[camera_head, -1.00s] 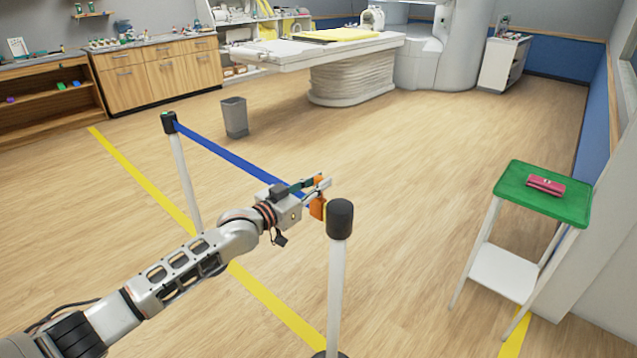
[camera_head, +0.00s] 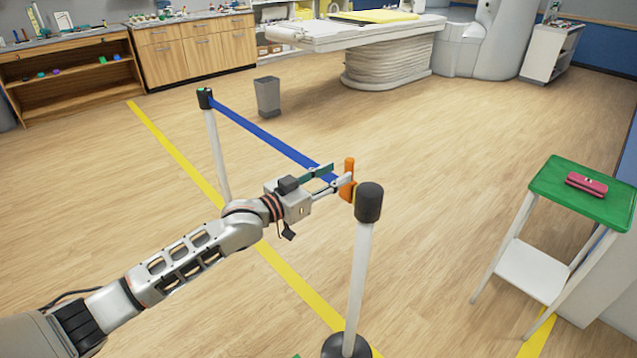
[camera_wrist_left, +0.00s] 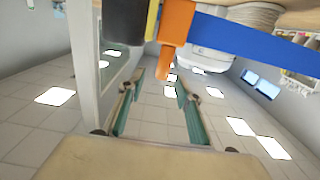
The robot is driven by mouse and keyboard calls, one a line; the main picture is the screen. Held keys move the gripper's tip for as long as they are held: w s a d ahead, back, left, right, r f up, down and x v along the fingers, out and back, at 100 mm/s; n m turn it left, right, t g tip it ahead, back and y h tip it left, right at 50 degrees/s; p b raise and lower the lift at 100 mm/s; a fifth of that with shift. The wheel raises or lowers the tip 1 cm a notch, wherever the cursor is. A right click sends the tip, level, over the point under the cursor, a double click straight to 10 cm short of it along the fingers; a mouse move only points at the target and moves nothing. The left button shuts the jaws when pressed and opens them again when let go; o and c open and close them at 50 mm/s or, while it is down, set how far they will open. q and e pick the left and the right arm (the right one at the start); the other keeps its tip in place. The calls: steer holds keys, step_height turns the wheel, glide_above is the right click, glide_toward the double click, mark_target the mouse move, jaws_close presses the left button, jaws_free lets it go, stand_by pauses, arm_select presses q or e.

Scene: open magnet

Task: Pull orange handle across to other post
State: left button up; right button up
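The orange handle (camera_head: 348,184) is at the end of the blue belt (camera_head: 270,142), beside the black top of the near post (camera_head: 368,203). The belt runs taut to the far post (camera_head: 211,150). My left gripper (camera_head: 340,174) is at the handle, its fingers apart. In the left wrist view, the handle (camera_wrist_left: 175,36) hangs down towards the gap between the open fingertips (camera_wrist_left: 160,84). I see no firm grip on it. The near post's black top (camera_wrist_left: 124,22) is close on the left there. My right gripper is not in view.
A green-topped stand (camera_head: 560,203) with a pink case (camera_head: 587,184) stands at the right. A grey bin (camera_head: 268,97) stands behind the belt. Yellow floor tape (camera_head: 170,150) runs past the posts. The wooden floor beyond the belt is mostly clear.

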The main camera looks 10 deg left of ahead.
arm_select(q)
steer(key=v, duration=0.5)
steer(key=shift+s+a, duration=0.15)
steer(key=s+a+f+n+g+y, duration=0.1)
steer(key=s+f+y, duration=0.2)
steer(key=s+f, duration=0.8)
steer(key=s+a+f+n+y, duration=0.25)
steer(key=s+f, duration=0.65)
steer(key=f, duration=0.5)
steer(key=s+a+f+g+y, duration=0.2)
steer(key=s+a+f, duration=0.2)
steer(key=s+f, duration=0.3)
steer(key=s, duration=0.4)
steer(key=shift+s+a+f+y, duration=0.15)
steer(key=shift+s+y, duration=0.05)
steer(key=shift+y, duration=0.15)
